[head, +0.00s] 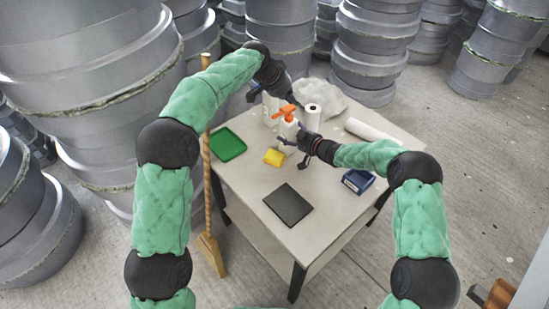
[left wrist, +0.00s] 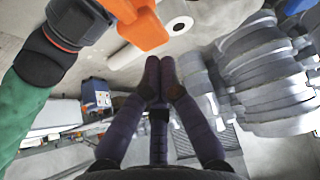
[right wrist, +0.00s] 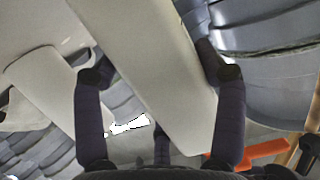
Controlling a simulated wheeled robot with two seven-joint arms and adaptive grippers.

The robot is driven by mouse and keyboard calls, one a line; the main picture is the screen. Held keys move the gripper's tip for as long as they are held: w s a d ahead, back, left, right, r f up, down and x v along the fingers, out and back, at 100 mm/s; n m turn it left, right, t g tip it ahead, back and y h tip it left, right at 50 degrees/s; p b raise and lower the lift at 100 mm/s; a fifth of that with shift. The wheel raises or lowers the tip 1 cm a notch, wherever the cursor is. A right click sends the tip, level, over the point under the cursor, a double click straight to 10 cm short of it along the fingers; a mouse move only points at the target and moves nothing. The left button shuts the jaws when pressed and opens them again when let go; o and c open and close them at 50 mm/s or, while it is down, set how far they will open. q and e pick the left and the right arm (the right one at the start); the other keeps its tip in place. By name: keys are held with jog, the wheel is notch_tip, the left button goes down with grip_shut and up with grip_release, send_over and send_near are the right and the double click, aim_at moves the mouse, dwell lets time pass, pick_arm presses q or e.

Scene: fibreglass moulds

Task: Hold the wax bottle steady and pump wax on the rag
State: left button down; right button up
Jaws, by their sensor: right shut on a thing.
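The white wax bottle (head: 289,130) with an orange pump head (head: 287,112) stands on the table. My right gripper (head: 304,146) is shut around the bottle's body from the right. In the right wrist view the white bottle (right wrist: 150,70) fills the space between the fingers. My left gripper (head: 284,96) is above and behind the pump head. In the left wrist view its fingertips (left wrist: 161,80) are together and empty, close to the orange pump (left wrist: 145,30). A yellow folded cloth or sponge (head: 274,157) lies left of the bottle; I cannot tell if it is the rag.
The table (head: 245,185) also holds a green tray (head: 227,145), a dark pad (head: 288,205), a blue box (head: 357,181), a paper roll (head: 312,118), a white roll (head: 372,132) and a pale crumpled heap (head: 325,97). A broom (head: 207,190) leans at the left. Grey mould stacks surround the table.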

pick_arm(q)
jog(key=shift+r, duration=0.1)
dwell(0.5)
jog(key=shift+r, duration=2.9)
pick_arm(e)
jog(key=shift+f, duration=0.1)
jog(key=o, duration=1.4)
jog(key=v, duration=1.2)
